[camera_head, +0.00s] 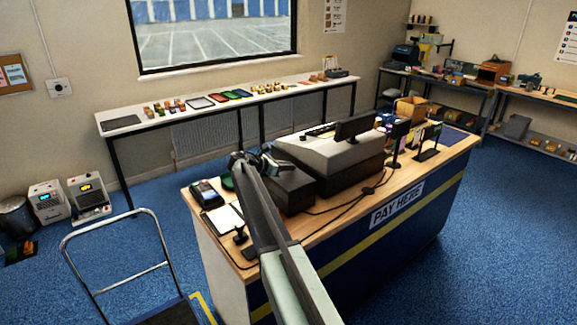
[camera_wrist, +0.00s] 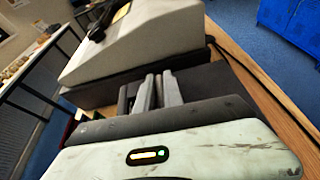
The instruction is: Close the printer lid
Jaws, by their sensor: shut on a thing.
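The printer looks like a low dark box (camera_head: 291,190) on the pay counter, beside the large grey-beige till. My gripper (camera_head: 258,162) is at the back left edge of this box, with my arm crossing in front of it. In the wrist view my two grey gripper fingers (camera_wrist: 158,92) stand close together against the dark box (camera_wrist: 208,84). They are shut on what seems to be the printer lid. The contact point and the lid's angle are hard to make out, as my own arm and wrist hide part of it.
The till (camera_head: 325,155) with its dark screen stands right behind the box. A card terminal (camera_head: 205,193) and a white sheet (camera_head: 223,219) lie on the counter's left end. Cables cross the counter (camera_head: 345,215). A trolley (camera_head: 115,255) stands at front left; blue floor is clear at right.

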